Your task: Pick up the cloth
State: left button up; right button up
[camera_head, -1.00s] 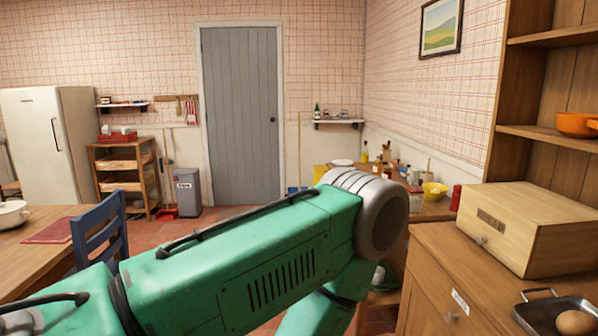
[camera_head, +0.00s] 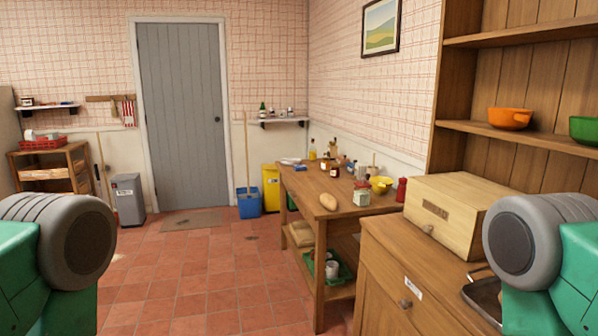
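A red-and-white striped cloth (camera_head: 129,111) hangs from a wooden wall rack left of the grey door, far from me. It is small in the view. A small blue-and-white item (camera_head: 291,161) lies at the far end of the wooden table; I cannot tell whether it is cloth. Only green and grey links of my two arms show, at the left and right edges. Neither gripper is in view.
The wooden table (camera_head: 311,198) holds bread, bottles and a yellow bowl (camera_head: 381,185). A cabinet (camera_head: 385,262) with a wooden box (camera_head: 462,212) stands nearer at right. A grey bin (camera_head: 128,199) and blue bucket (camera_head: 249,203) flank the door. The tiled floor (camera_head: 210,265) is open.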

aim_at(304, 167)
jog(key=i+j+u, duration=0.3)
jog(key=i, duration=0.3)
jog(key=i+u, duration=0.25)
jog(key=i, duration=2.4)
jog(key=u, duration=0.05)
